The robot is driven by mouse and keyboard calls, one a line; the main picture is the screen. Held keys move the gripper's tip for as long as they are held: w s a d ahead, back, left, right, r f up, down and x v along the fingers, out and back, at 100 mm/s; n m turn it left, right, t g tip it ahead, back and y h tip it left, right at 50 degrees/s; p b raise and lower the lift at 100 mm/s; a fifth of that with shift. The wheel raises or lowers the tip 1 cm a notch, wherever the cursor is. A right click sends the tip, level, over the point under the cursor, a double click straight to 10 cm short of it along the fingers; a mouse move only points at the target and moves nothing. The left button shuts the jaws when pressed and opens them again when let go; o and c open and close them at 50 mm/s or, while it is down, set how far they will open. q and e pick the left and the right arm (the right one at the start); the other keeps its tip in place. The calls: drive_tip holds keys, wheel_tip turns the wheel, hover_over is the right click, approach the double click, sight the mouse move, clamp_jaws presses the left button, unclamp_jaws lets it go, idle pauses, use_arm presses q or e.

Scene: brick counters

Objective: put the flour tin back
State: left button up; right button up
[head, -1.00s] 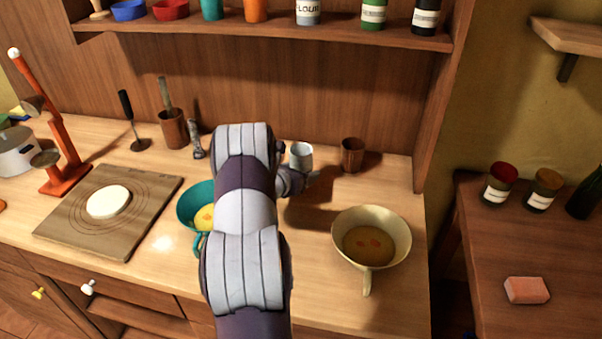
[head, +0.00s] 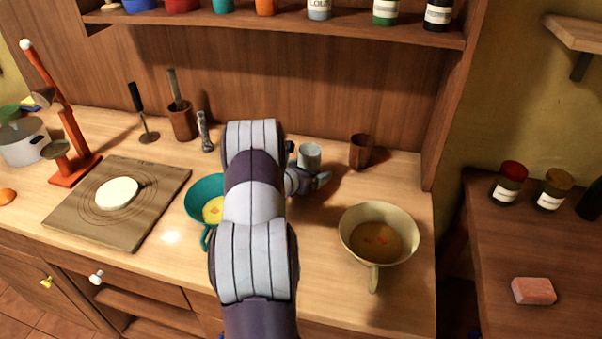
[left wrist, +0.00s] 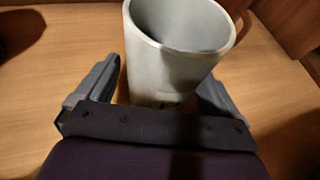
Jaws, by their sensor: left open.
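The flour tin (head: 319,9) stands on the upper shelf, a light grey tin with a label reading "LOUR" in part; its top is cut off by the frame. My left gripper (head: 306,180) is low over the counter, far below that tin, and partly hidden by my arm. A plain light grey cup (head: 309,157) is upright just behind it. In the left wrist view the grey cup (left wrist: 178,75) stands between the open fingers of my left gripper (left wrist: 158,98), with its open mouth up. My right gripper is not in view.
A brown cup (head: 361,150) stands right of the grey cup. A teal pan (head: 203,190) and a cream pan (head: 347,232) flank my arm. A green-labelled jar (head: 385,12) and an orange container (head: 265,7) stand beside the flour tin.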

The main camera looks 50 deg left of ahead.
use_arm(q)
drive_tip(key=b+v, duration=0.1)
drive_tip(key=v, duration=1.1)
